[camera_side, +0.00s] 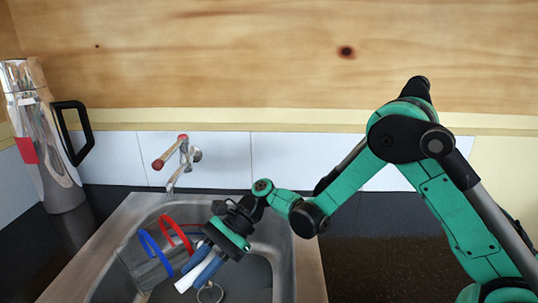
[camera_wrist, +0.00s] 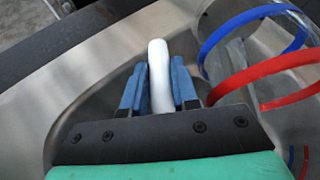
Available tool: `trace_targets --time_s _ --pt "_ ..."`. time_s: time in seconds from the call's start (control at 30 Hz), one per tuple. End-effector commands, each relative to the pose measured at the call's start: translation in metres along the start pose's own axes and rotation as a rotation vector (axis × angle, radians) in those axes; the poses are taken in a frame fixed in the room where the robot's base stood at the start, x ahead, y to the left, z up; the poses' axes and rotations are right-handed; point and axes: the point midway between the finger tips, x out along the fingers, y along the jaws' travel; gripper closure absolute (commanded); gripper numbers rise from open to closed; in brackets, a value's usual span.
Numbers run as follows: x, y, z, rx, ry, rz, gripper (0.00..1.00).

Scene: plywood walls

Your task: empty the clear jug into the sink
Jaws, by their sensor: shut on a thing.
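The clear jug (camera_side: 150,268) has a blue band and a red band and is inside the sink basin area at left, apparently tilted on its side. The wrist view shows its see-through wall and bands (camera_wrist: 255,32) at the upper right. My gripper (camera_side: 192,274) reaches down over the sink (camera_side: 262,275). In the wrist view its two blue fingers (camera_wrist: 158,82) are shut on a white bar (camera_wrist: 158,62), which looks like the jug's handle. Where the handle joins the jug is hard to see. I cannot tell whether liquid is in the jug.
A tap (camera_side: 183,160) with red-ended handles stands behind the sink. A tall shiny flask (camera_side: 45,140) with a black handle stands at the back left. The dark counter (camera_side: 375,265) to the right is clear apart from my arm above it. A drain shows in the basin.

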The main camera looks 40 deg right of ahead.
Motion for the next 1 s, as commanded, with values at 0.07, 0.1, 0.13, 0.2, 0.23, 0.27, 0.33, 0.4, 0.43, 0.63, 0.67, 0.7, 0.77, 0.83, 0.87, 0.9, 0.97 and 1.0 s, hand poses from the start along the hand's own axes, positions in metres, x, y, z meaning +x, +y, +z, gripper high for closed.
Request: trace_targets --time_s 0.07,0.1,0.13,0.2,0.23,0.27,0.33,0.4,0.43,0.63,0.67,0.7,0.77,0.83,0.87,0.9,0.97,1.0 --pt "-0.0002 -0.0003 0.0003 0.000 -0.009 -0.002 1.00" --pt "-0.0004 -0.0003 0.0005 0.000 -0.014 -0.003 1.00" --pt "-0.0006 -0.0004 0.0006 0.000 -0.017 -0.004 1.00" --pt "-0.0011 -0.0005 0.0008 0.000 -0.025 -0.005 1.00" --pt "-0.0016 -0.0004 0.0007 0.001 -0.028 -0.006 1.00" --pt "-0.0020 -0.0004 0.0006 0.001 -0.031 -0.007 1.00" --pt "-0.0027 -0.0005 0.0006 0.001 -0.038 -0.008 1.00" --pt "-0.0034 -0.0006 0.0008 0.002 -0.046 -0.011 1.00" --pt "-0.0037 -0.0007 0.0009 0.002 -0.049 -0.012 1.00" --pt "-0.0053 -0.0009 0.0011 0.003 -0.070 -0.017 1.00" --pt "-0.0055 -0.0010 0.0012 0.003 -0.073 -0.017 1.00" --pt "-0.0057 -0.0010 0.0014 0.003 -0.078 -0.018 1.00" --pt "-0.0061 -0.0010 0.0015 0.003 -0.085 -0.020 1.00" --pt "-0.0066 -0.0010 0.0016 0.003 -0.092 -0.021 1.00" --pt "-0.0068 -0.0010 0.0016 0.003 -0.095 -0.021 1.00" --pt "-0.0070 -0.0010 0.0017 0.003 -0.099 -0.022 1.00" --pt "-0.0073 -0.0010 0.0019 0.004 -0.104 -0.023 1.00" --pt "-0.0073 -0.0010 0.0021 0.004 -0.104 -0.023 1.00"
